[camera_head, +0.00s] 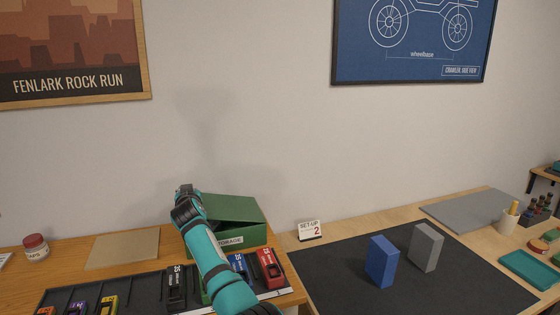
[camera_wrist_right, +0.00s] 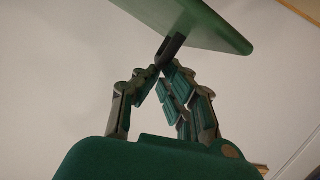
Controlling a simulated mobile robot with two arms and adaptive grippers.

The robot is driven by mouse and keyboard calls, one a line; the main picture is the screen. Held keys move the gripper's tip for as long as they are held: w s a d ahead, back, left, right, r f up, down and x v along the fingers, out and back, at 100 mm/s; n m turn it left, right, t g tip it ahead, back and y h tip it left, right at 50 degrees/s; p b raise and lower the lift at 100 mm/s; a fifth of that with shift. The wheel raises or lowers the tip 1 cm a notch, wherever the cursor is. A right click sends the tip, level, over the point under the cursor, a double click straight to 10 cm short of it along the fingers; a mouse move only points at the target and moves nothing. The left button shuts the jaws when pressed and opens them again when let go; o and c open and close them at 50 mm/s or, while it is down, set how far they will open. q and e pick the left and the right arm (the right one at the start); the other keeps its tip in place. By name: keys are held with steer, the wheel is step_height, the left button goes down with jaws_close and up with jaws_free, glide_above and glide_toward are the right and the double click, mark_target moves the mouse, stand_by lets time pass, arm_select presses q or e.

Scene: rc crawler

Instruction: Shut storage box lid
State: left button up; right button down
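The green storage box (camera_head: 254,236) stands on the wooden table at the left, with a white "STORAGE" label on its front. Its dark green upper panel (camera_head: 236,208) looks like the lid; I cannot tell clearly how far it is tilted. My right arm crosses in front of the box, and my right gripper (camera_head: 186,190) is by its left rear side. In the right wrist view the fingers (camera_wrist_right: 164,68) are drawn together, close to a dark piece at the edge of a green panel (camera_wrist_right: 205,22). I cannot tell whether they hold it. My left gripper is out of view.
A black tray (camera_head: 140,290) with coloured packs lies in front of the box. A red-capped jar (camera_head: 36,246) and a tan board (camera_head: 123,249) are to the left. A dark mat (camera_head: 340,282) with blue (camera_head: 382,261) and grey (camera_head: 425,247) blocks is to the right.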

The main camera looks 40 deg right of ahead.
steer(key=shift+n+h, duration=0.3)
steer(key=shift+n, duration=0.4)
steer(key=f+b, duration=0.2)
steer(key=a+f+b, duration=0.1)
steer(key=f, duration=0.1)
steer(key=shift+w, duration=0.25)
steer(key=shift+w+a+f+b, duration=0.1)
steer(key=shift+a+f+b, duration=0.05)
steer(key=shift+f+b, duration=0.4)
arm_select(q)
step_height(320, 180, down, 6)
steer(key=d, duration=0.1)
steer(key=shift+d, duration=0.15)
arm_select(e)
steer(key=shift+n, duration=0.3)
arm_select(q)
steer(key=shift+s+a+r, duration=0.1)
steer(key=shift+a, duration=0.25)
